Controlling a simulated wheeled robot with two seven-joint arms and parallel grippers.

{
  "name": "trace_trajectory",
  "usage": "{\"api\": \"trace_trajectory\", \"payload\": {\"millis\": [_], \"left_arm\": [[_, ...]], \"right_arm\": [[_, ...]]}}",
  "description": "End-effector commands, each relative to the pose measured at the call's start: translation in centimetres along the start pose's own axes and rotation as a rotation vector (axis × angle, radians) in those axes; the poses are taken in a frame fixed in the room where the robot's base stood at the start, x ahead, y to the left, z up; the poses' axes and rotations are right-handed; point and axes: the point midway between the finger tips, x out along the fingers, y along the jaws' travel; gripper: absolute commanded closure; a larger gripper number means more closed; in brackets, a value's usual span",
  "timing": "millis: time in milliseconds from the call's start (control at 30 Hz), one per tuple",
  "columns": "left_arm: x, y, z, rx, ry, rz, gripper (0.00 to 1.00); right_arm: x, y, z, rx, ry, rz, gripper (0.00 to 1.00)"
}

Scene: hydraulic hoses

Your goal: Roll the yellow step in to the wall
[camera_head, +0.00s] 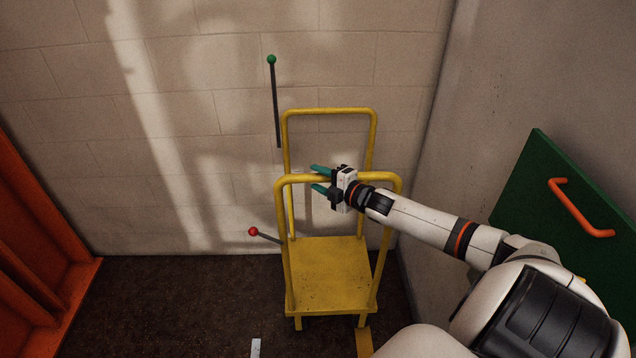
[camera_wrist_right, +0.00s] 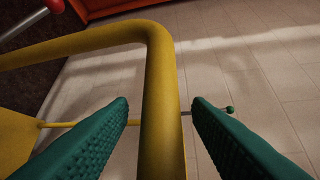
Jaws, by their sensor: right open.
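The yellow step (camera_head: 330,275) stands upright on the dark floor, with a flat platform, small wheels and two tall tube hoops. Its far hoop (camera_head: 330,111) is close to the block wall; the exact gap is hard to tell. My right gripper (camera_head: 320,178) is at the top rail of the near hoop (camera_head: 385,178), left of its middle. In the right wrist view its teal fingers (camera_wrist_right: 160,110) are open, with the yellow rail (camera_wrist_right: 160,75) running between them, not clamped. A red-knobbed lever (camera_head: 253,231) sticks out at the step's left side. My left gripper is out of view.
The pale block wall (camera_head: 190,110) is behind the step, with a green-knobbed rod (camera_head: 275,100) in front of it. An orange structure (camera_head: 40,260) is at left. A green panel with an orange handle (camera_head: 582,210) is at right. Floor (camera_head: 180,300) left of the step is clear.

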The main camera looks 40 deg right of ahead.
Motion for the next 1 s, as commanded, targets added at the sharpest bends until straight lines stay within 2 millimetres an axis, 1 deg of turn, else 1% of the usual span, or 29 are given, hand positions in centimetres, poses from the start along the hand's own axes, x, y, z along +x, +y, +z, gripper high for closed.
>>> {"api": "trace_trajectory", "payload": {"millis": [33,100,433,467,700,733,1000], "left_arm": [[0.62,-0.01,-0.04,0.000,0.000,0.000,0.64],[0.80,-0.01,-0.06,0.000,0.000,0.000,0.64],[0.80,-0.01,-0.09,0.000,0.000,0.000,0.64],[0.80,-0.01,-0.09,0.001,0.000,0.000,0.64],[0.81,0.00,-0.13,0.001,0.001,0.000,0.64],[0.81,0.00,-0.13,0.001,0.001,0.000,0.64],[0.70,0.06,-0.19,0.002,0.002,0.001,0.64]], "right_arm": [[0.45,0.19,-0.05,-0.001,0.000,-0.001,0.55],[0.74,0.12,-0.06,-0.001,0.000,-0.001,0.55],[0.96,-0.04,-0.03,0.001,0.001,0.001,0.55],[0.96,-0.04,-0.03,0.001,0.001,0.001,0.57],[0.95,-0.02,-0.03,0.001,0.001,0.001,0.96],[0.95,-0.02,-0.03,0.001,0.001,0.001,1.00],[0.65,-0.01,-0.32,0.000,0.002,0.002,1.00]]}}
